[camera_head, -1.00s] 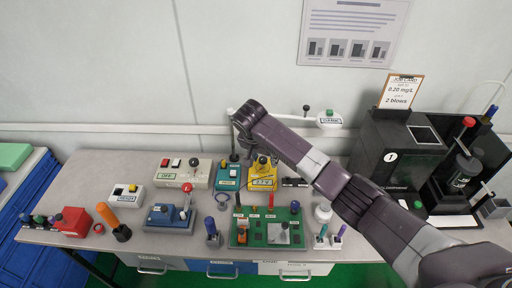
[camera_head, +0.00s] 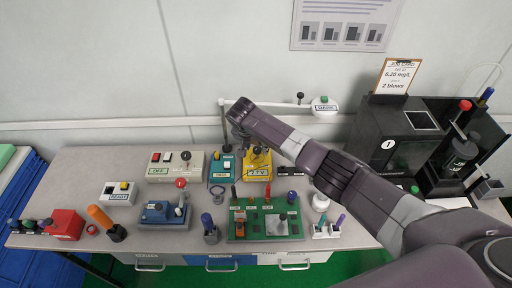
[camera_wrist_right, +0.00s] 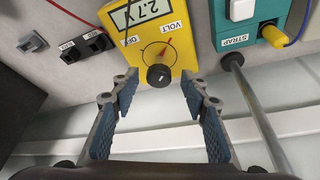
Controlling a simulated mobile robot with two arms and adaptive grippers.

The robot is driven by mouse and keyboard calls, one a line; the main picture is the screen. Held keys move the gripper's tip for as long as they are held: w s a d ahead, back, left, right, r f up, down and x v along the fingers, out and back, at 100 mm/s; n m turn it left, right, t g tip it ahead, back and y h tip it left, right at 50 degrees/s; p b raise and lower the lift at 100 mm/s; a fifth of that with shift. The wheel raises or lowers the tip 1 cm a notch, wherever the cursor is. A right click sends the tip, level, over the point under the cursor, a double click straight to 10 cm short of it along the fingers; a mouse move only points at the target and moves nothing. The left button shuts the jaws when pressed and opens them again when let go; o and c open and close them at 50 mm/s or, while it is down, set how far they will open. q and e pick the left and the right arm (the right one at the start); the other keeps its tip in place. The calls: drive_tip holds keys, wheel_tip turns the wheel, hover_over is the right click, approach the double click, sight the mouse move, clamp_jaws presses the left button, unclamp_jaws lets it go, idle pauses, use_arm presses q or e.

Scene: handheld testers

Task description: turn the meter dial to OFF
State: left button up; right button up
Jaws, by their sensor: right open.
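The yellow meter (camera_head: 257,172) stands on the table near the back middle. In the right wrist view the meter (camera_wrist_right: 133,53) shows a display reading 2.7 V. Its round black dial (camera_wrist_right: 159,76) sits below the printed marks OFF and VOLT. A thin red mark at the dial slants toward VOLT. My right gripper (camera_wrist_right: 158,88) is open, with its blue-padded fingers on either side of the dial's near end. I see no clear contact with the dial. In the head view my right arm hides part of the meter's back. My left gripper is out of view.
The teal strap tester (camera_head: 221,171) stands close beside the meter, with a grey rod near it in the wrist view. A small black block (camera_head: 291,170) lies on the other side. A green circuit board (camera_head: 266,220) lies in front. A black machine stands at the right.

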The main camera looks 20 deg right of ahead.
drive_tip(key=shift+f, duration=0.1)
drive_tip(key=shift+c, duration=1.4)
clamp_jaws()
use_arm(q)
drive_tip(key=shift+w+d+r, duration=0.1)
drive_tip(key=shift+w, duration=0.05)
use_arm(e)
drive_tip(key=shift+d, duration=0.1)
